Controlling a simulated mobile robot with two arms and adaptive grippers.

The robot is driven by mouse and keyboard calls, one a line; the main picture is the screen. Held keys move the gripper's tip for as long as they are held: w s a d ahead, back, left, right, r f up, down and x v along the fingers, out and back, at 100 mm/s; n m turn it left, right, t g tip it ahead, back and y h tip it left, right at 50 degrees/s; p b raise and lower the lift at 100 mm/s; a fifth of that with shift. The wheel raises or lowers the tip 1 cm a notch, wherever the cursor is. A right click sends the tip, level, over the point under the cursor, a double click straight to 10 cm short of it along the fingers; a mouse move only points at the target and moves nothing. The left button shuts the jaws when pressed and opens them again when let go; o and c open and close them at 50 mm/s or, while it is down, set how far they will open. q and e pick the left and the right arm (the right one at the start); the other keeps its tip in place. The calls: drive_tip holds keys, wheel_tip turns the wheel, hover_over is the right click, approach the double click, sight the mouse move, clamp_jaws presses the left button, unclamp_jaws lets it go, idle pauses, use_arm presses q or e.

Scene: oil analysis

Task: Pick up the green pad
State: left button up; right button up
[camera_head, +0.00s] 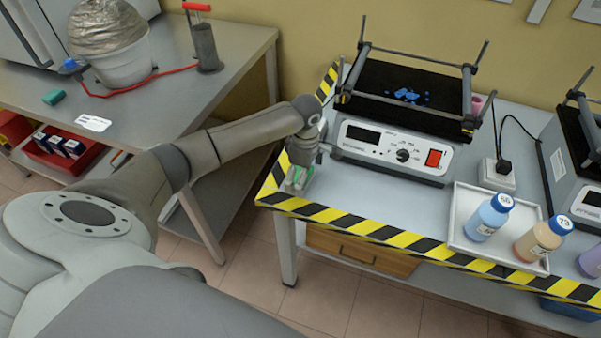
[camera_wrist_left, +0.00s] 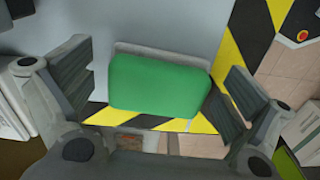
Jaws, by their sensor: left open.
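The green pad (camera_wrist_left: 158,82) fills the middle of the left wrist view, with a grey strip along its far edge. It sits at the left corner of the table edged in yellow-black tape, and in the head view it shows only as a small patch of green (camera_head: 305,174), partly covered by my gripper. My left gripper (camera_head: 298,180) is open and points down at this corner. In the wrist view its fingers are on either side of the pad, with a gap on each side. My right gripper is out of view.
A shaker device (camera_head: 390,152) stands just right of the gripper. A white tray (camera_head: 462,238) with bottles is further right. The left table holds a small green block (camera_head: 54,97), a foil-covered vessel (camera_head: 107,27) and a red cable. A floor gap separates the tables.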

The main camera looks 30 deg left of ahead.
use_arm(q)
drive_tip(key=c, duration=1)
drive_tip(key=shift+c, duration=0.2)
drive_tip(key=shift+r, duration=0.1)
drive_tip(key=shift+r, duration=0.4)
wheel_tip(320, 180, up, 2)
drive_tip(key=shift+r+b, duration=0.2)
drive_tip(key=shift+b, duration=0.35)
drive_tip(key=s+r+b, duration=0.1)
drive_tip(key=s+r, duration=0.8)
drive_tip(key=s, duration=0.5)
drive_tip(key=shift+d+r+b, duration=0.25)
drive_tip(key=shift+r+b, duration=0.1)
drive_tip(key=shift+b, duration=0.05)
